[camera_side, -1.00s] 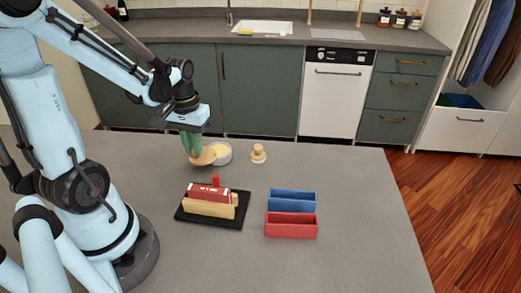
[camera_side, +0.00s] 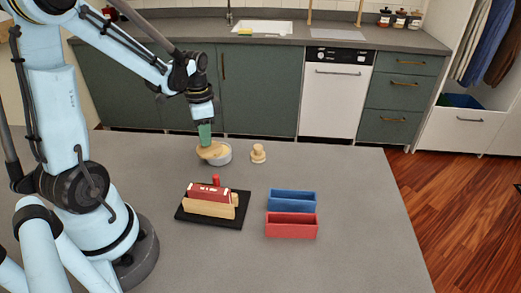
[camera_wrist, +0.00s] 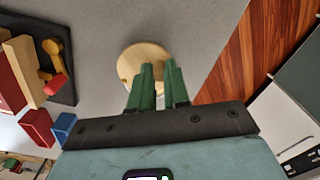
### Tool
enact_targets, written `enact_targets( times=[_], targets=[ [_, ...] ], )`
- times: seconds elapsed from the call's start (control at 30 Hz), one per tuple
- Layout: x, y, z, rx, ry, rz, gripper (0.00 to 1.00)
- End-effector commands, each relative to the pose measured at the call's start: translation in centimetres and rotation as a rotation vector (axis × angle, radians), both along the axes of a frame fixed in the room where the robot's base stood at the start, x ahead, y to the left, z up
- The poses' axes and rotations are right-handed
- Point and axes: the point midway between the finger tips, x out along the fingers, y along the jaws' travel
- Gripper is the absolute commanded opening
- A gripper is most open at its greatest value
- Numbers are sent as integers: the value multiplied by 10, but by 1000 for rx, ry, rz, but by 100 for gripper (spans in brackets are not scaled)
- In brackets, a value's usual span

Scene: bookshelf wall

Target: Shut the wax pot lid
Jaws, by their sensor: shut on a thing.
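The wax pot (camera_side: 228,157) is a small whitish round pot with pale wax, near the far edge of the grey counter. The lid (camera_side: 208,153) is a light wooden disc over the left part of the pot, with the pot's right side still showing. My gripper (camera_side: 205,144), with green fingers, is shut on the lid from above. In the wrist view the lid (camera_wrist: 138,56) shows beyond my fingertips and hides the pot. I cannot tell whether the lid touches the rim.
A wooden knobbed piece (camera_side: 258,154) stands right of the pot. A black tray (camera_side: 242,208) holds red and wooden pieces nearer the front. A blue bin (camera_side: 292,201) and a red bin (camera_side: 291,226) stand to its right. The right side of the counter is clear.

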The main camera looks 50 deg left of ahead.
Motion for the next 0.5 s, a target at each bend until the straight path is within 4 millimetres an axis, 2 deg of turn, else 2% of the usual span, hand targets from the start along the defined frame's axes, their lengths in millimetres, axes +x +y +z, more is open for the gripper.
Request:
enact_targets(
  times=[0.5],
  targets=[
    [24, -8, 0, 1, 0, -473, 0]
  ],
)
